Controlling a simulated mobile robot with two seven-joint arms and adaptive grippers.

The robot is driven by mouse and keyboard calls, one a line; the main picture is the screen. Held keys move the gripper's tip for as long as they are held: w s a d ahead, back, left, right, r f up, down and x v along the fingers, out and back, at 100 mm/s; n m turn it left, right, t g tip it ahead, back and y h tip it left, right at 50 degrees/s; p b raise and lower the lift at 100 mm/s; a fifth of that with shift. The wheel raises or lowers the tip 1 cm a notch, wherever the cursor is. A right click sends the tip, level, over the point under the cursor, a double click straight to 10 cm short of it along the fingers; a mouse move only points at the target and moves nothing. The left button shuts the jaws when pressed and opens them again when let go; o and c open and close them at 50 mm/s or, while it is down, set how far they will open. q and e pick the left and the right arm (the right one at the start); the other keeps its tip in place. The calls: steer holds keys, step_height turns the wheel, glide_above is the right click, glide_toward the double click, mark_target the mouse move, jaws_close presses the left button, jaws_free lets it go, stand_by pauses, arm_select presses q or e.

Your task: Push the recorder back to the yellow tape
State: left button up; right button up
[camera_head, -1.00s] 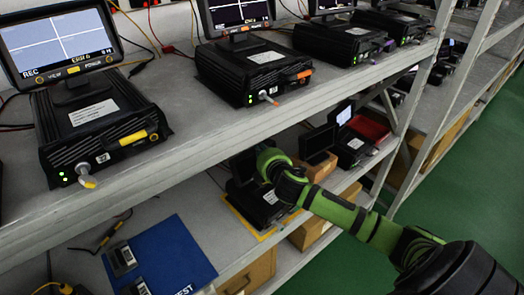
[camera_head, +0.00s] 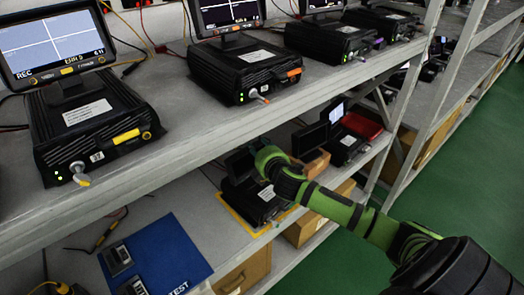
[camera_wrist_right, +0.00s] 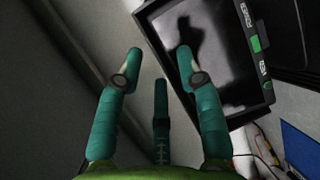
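A black recorder (camera_head: 264,209) sits on the lower shelf, with its small dark screen (camera_head: 238,164) standing at its back. Yellow tape (camera_head: 236,217) lies on the shelf and shows along the recorder's left and front edges. My right gripper (camera_head: 263,158) is above the recorder and beside its screen; it hides part of both. In the right wrist view its teal fingers (camera_wrist_right: 160,54) are spread with nothing between them. One fingertip overlaps the tilted dark screen (camera_wrist_right: 222,48); I cannot tell whether they touch. My left gripper is not in view.
Several recorders with lit screens, one of them yellow-labelled (camera_head: 93,124), stand on the upper shelf (camera_head: 185,120) above my forearm. A blue mat (camera_head: 165,250) lies left of the recorder. A cardboard box (camera_head: 310,165) and a red case (camera_head: 362,124) are to the right.

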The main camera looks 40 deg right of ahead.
steer(key=v, duration=1.2)
steer(key=shift+d, duration=0.1)
